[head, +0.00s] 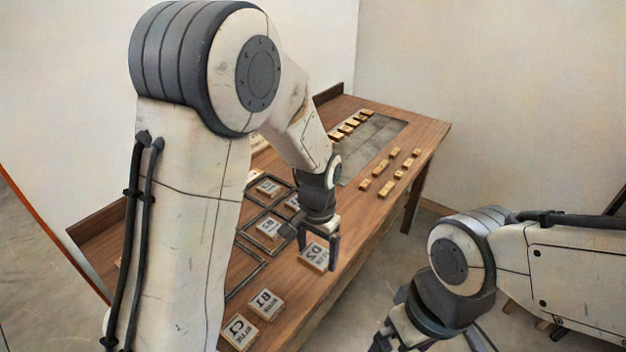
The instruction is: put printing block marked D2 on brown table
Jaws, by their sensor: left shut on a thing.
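My left gripper (319,245) points down over the front part of the brown table (345,225). It is shut on the printing block marked D2 (316,258), a pale square block with dark characters on its top face. The block is at or just above the tabletop near the front edge; I cannot tell whether it touches the wood. The lettering looks reversed.
Blocks marked B1 (267,304) and C1 (240,331) lie nearer on the table. Other blocks sit by dark metal frames (246,272) behind. Small brass pieces (388,187) and a grey plate (374,150) lie at the far end. My left arm hides much of the table's left side.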

